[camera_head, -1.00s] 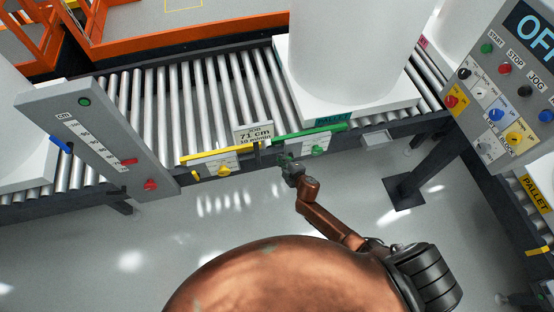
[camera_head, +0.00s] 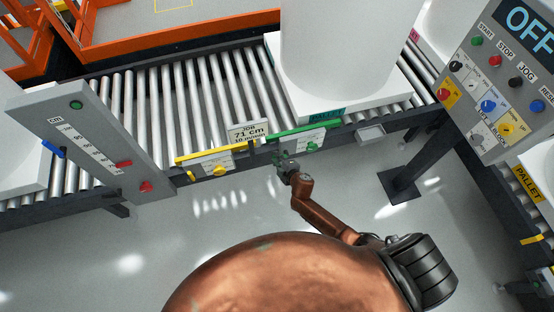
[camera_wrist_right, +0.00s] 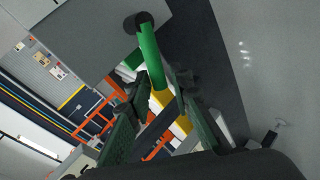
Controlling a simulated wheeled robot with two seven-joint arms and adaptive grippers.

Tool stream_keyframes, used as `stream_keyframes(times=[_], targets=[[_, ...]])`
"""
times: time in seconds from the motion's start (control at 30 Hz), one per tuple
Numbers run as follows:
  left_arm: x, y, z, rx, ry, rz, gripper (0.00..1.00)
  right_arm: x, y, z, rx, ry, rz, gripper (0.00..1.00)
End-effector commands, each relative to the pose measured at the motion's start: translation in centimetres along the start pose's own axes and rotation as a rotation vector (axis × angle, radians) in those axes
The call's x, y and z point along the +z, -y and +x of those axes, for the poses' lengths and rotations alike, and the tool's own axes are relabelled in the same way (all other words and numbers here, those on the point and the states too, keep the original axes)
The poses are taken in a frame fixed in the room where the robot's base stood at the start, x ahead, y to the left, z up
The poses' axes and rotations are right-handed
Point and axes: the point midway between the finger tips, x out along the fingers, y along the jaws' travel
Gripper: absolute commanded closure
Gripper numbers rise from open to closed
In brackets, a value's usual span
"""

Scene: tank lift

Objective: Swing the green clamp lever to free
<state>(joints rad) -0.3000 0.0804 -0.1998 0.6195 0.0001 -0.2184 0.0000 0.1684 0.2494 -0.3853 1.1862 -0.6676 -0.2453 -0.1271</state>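The green clamp lever (camera_head: 304,132) looks like a long green bar on the conveyor's near edge, above a pale plate with a green knob (camera_head: 312,146). My right gripper (camera_head: 281,158) is just below the bar's left end, left of the knob. In the right wrist view a green bar (camera_wrist_right: 151,58) runs down from a dark round end toward the gap between the fingers of my right gripper (camera_wrist_right: 160,112). The fingers stand apart. I cannot tell whether either touches the bar. My left gripper is not in view.
A yellow bar (camera_head: 211,156) with its own plate lies just left of the green one. A sign (camera_head: 248,132) reads 71 cm. A large white drum (camera_head: 335,45) stands on a pallet on the rollers. A control console (camera_head: 500,85) reads OFF at right; a scale post (camera_head: 95,150) stands left.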

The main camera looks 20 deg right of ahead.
Motion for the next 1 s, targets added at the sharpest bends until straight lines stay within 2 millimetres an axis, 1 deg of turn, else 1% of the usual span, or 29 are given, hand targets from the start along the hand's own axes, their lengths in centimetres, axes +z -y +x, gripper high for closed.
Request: stream_keyframes(times=[0.13,0.27,0.5,0.7,0.83,1.0], targets=[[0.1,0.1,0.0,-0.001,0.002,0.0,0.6,0.1,0.0,-0.7,0.001,0.0,-0.002,0.8],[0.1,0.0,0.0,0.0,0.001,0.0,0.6,0.1,0.0,-2.4,0.001,0.0,-0.002,0.8],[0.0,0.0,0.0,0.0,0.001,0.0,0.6,0.1,0.1,-7.0,-0.001,0.0,0.0,0.8],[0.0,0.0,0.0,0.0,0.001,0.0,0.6,0.1,0.1,-10.3,-0.002,0.0,-0.001,0.8],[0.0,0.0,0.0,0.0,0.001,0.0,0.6,0.1,0.1,-11.5,-0.001,0.001,-0.001,0.8],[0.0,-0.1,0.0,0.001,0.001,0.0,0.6,0.0,0.1,-12.0,-0.001,0.0,-0.001,0.8]])
